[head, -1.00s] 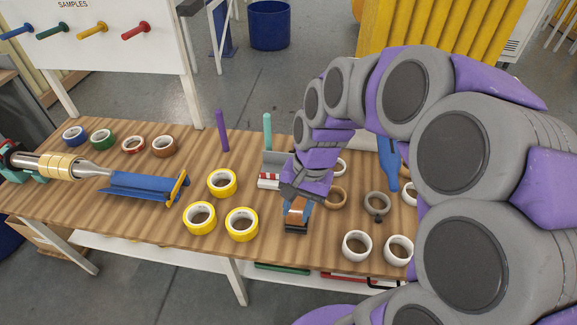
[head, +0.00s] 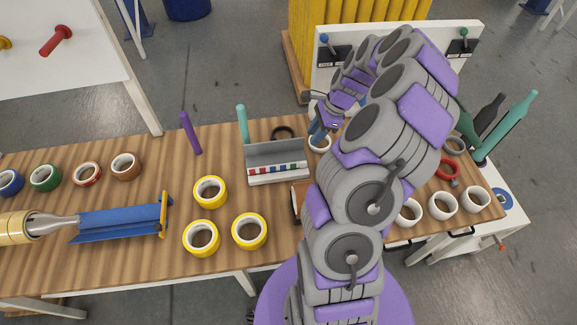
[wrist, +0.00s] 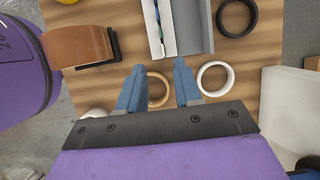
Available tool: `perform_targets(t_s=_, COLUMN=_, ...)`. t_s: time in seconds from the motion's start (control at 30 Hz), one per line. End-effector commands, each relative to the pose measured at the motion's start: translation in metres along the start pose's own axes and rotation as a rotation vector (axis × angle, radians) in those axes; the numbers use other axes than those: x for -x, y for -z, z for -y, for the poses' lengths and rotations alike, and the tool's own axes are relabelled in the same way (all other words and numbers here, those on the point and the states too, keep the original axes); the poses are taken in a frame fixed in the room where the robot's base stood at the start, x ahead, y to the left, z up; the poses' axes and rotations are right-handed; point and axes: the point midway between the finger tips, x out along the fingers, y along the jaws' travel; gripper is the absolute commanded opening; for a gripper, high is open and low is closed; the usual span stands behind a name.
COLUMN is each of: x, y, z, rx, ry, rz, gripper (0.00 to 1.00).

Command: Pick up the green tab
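A grey tray (head: 272,152) with a white front strip holds several small coloured tabs (head: 277,171), red, blue and green among them. They are too small in the head view to single out the green tab surely. In the wrist view the tray (wrist: 199,25) is at the top, and a thin row of tabs with green and blue (wrist: 157,22) shows along it. My gripper (wrist: 159,72) is open and empty, its two blue fingers apart above the table, short of the tray in the wrist view. In the head view my gripper (head: 318,128) is right of the tray, partly hidden.
A brown tape roll on a dark holder (wrist: 78,45) is left of my fingers. A white ring (wrist: 228,78) and a tan ring (wrist: 158,101) lie close by. A black ring (wrist: 250,18) is beside the tray.

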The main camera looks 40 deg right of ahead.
Motion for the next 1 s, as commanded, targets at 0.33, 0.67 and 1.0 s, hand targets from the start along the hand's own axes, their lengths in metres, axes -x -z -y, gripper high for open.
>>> perform_targets(t_s=0.33, x=-0.069, y=-0.013, z=-0.007, rx=0.007, ry=-0.002, rz=-0.010, gripper=0.34)
perform_targets(t_s=0.67, x=-0.112, y=-0.006, z=-0.002, rx=0.005, ry=0.001, rz=-0.006, gripper=0.34)
perform_targets(t_s=1.0, x=-0.151, y=-0.004, z=-0.002, rx=0.005, ry=-0.002, rz=-0.006, gripper=0.34)
